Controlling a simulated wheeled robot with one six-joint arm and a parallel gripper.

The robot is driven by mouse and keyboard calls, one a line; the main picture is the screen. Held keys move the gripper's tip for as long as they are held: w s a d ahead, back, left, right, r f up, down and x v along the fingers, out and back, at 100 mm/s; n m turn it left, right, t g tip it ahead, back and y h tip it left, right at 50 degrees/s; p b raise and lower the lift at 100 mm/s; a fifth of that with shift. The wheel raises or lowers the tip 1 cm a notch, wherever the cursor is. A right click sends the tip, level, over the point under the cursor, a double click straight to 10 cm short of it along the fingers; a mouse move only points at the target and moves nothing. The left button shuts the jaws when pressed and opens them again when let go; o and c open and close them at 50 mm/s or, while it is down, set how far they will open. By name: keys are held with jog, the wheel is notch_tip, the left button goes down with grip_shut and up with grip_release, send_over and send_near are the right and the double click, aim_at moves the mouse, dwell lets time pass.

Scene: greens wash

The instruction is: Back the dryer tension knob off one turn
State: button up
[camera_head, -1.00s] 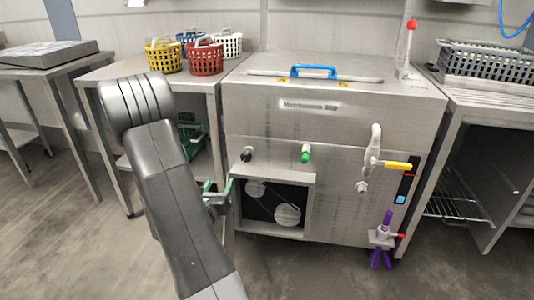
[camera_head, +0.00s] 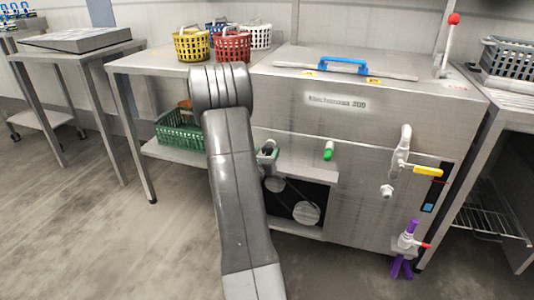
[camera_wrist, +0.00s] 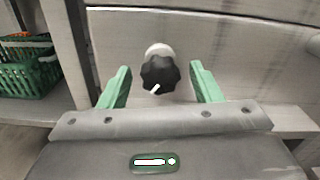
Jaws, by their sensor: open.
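The black tension knob (camera_wrist: 160,73), lobed with a white pointer mark, sticks out of the steel machine's front panel in the wrist view. The mark points toward the lower left. My gripper (camera_wrist: 162,76) is open, with one green finger on each side of the knob and a visible gap to both. I cannot tell how deep the knob sits between the fingertips. The belt and pulleys (camera_head: 306,212) show in the opening below.
A green crate (camera_head: 180,132) sits on the shelf at left. Coloured baskets (camera_head: 233,45) stand on the table above.

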jog(key=shift+w+d, duration=0.2)
jog(key=shift+w, duration=0.4)
jog(key=c, duration=1)
jog(key=shift+n, duration=0.5)
